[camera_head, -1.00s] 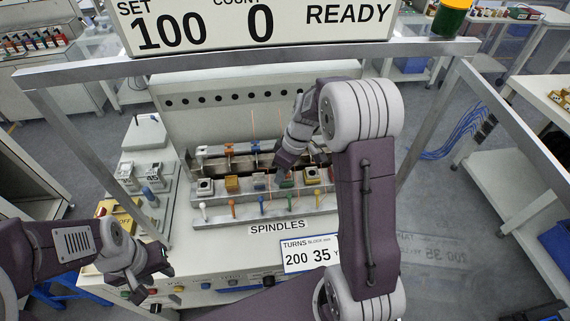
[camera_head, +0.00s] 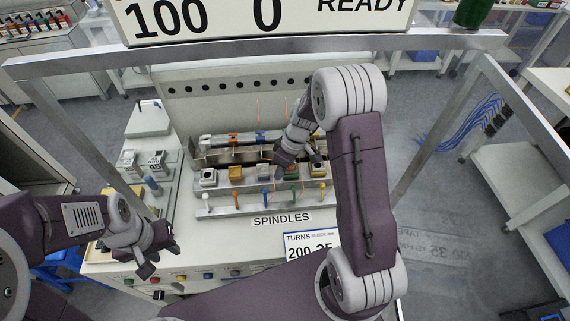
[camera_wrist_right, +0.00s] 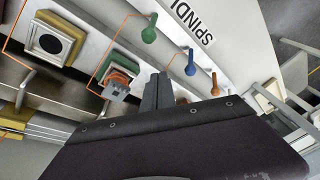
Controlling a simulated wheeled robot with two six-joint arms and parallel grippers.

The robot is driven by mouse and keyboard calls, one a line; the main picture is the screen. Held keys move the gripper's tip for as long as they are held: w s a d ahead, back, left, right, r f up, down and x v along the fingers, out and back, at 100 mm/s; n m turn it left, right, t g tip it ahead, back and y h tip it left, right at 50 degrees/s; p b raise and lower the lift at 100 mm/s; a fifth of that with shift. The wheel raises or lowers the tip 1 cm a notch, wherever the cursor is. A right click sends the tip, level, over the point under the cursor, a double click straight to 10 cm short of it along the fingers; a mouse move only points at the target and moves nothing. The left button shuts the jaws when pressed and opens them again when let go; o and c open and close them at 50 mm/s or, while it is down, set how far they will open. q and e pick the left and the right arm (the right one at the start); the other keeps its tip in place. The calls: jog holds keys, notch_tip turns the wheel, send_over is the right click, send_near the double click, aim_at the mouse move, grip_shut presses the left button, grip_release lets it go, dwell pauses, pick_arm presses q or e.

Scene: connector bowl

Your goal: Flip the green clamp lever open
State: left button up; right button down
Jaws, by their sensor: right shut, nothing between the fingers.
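The green-knobbed lever (camera_head: 294,190) stands in the front row of coloured levers, in front of the block with green sides (camera_head: 291,172). In the right wrist view, the green knob (camera_wrist_right: 149,33) is upright on its stem, near the green block (camera_wrist_right: 122,57). My right gripper (camera_head: 281,172) is above the block row, just left of the green block. Its shut, empty fingers (camera_wrist_right: 158,90) point toward the gap between the green and blue levers, apart from the green knob. My left gripper (camera_head: 158,250) is open and empty at the lower left, away from the spindles.
A blue lever (camera_wrist_right: 190,62) and an orange lever (camera_wrist_right: 214,85) stand beside the green one. Back-row orange (camera_head: 232,137) and blue (camera_head: 259,135) parts show; my right arm hides some of that row. Thin orange wires rise near the blocks. A metal frame (camera_head: 250,48) surrounds the bench.

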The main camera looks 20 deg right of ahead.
aim_at(294, 194)
jog(key=x, duration=0.3)
jog(key=shift+s+d, duration=0.2)
jog(key=shift+s+d+r+p, duration=0.15)
jog(key=shift+s+d+p, duration=0.2)
jog(key=shift+s+d, duration=0.85)
jog(key=shift+s, duration=0.2)
jog(key=shift+w, duration=0.1)
